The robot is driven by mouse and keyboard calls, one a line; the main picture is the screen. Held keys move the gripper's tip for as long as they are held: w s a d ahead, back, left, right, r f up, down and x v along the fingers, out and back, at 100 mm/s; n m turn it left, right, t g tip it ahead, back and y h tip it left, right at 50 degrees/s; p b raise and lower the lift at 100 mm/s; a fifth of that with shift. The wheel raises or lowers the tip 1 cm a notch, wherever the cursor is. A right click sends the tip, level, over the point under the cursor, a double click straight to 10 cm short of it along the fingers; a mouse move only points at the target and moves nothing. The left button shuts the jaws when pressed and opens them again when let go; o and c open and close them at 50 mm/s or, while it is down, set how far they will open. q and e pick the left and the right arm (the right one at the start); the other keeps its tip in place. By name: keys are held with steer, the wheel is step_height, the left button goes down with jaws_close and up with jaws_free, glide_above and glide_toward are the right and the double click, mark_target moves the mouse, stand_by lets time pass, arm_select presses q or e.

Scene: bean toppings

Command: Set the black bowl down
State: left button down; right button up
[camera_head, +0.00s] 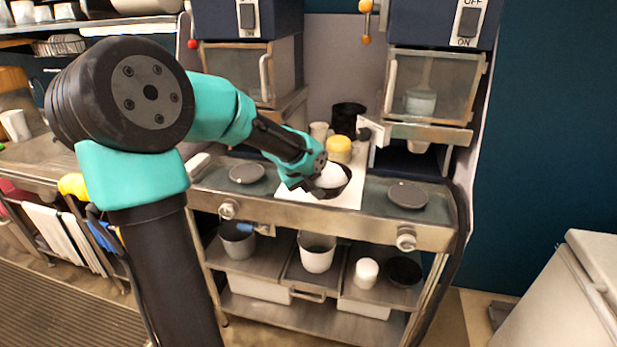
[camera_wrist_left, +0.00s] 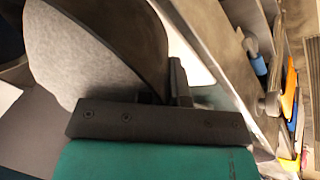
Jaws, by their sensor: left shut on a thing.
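The black bowl (camera_head: 346,188) is at the white board (camera_head: 350,201) in the middle of the counter, with white contents (camera_head: 330,176) showing inside. My left gripper (camera_head: 318,188) is shut on the bowl's near left side. In the left wrist view the bowl's dark wall (camera_wrist_left: 140,40) rises from the gripper (camera_wrist_left: 165,100), with pale grey-white contents (camera_wrist_left: 70,60) behind it. I cannot tell whether the bowl's base touches the board. My right gripper is not in view.
A yellow-topped jar (camera_head: 339,150) and a black container (camera_head: 348,117) stand behind the bowl. Round dark discs lie on the counter to the left (camera_head: 247,173) and right (camera_head: 408,195).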

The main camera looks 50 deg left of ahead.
arm_select(q)
steer(key=w+a, duration=0.4)
steer(key=a, duration=0.1)
steer(key=w+a+f, duration=0.1)
steer(key=w+a, duration=0.1)
steer(key=shift+a, duration=0.3)
steer(key=shift+w+a, duration=0.1)
steer(key=shift+w+a, duration=0.25)
steer(key=shift+f, duration=1.75)
steer(key=shift+f, duration=0.1)
steer(key=c, duration=1.3)
jaws_free()
steer(key=shift+o, duration=0.2)
steer(key=v, duration=1.2)
